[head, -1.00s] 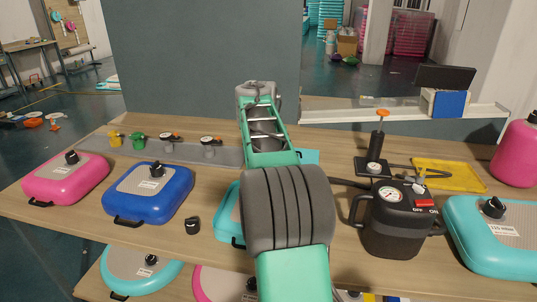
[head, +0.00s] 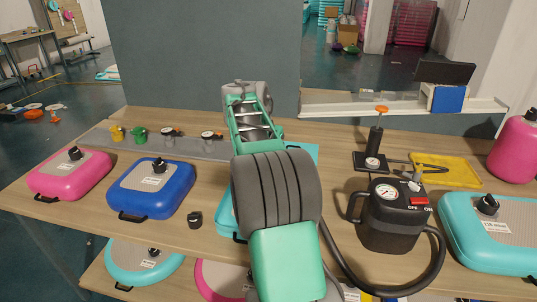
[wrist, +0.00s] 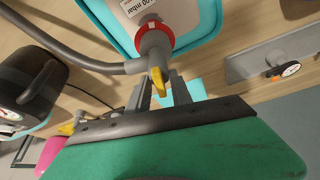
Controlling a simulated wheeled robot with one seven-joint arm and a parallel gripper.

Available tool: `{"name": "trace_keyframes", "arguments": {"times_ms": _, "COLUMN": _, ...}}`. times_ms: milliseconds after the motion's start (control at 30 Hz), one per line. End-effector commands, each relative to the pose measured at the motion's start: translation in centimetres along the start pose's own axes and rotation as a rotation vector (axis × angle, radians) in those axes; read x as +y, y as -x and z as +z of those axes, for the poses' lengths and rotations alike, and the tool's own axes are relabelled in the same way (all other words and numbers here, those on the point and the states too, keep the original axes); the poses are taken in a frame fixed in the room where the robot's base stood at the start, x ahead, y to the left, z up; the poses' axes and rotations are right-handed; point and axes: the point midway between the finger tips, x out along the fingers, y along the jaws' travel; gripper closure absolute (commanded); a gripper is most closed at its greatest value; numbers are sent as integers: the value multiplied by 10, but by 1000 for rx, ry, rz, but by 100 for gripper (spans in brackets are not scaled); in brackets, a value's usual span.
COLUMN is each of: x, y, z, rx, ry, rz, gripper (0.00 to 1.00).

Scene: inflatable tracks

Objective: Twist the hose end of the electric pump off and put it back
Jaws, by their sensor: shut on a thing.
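The electric pump (head: 394,220) is a black box with a gauge and red switch, right of my arm in the head view. Its dark hose (head: 432,268) loops around the pump's front and passes behind my arm. In the wrist view the hose (wrist: 65,55) runs to a grey hose end (wrist: 155,45) with a red ring (wrist: 148,28) and a yellow lever (wrist: 157,82). My gripper (wrist: 163,85) is shut on the hose end near the lever. The hose end overlaps a teal inflatable (wrist: 190,25); I cannot tell whether they are joined. My arm hides the gripper in the head view.
Blue (head: 150,190) and pink (head: 68,175) inflatables and a small black cap (head: 195,220) lie left of my arm. A hand pump (head: 374,150), yellow tray (head: 450,170) and another teal inflatable (head: 490,235) are at the right. A grey strip with gauges (head: 180,146) lies behind.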

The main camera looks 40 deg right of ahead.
Motion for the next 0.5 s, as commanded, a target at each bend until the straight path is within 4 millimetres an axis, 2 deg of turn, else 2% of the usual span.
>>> {"name": "trace_keyframes", "arguments": {"times_ms": 500, "x": 0, "y": 23, "z": -10, "rx": 2, "ry": 0, "rz": -1, "gripper": 100}}
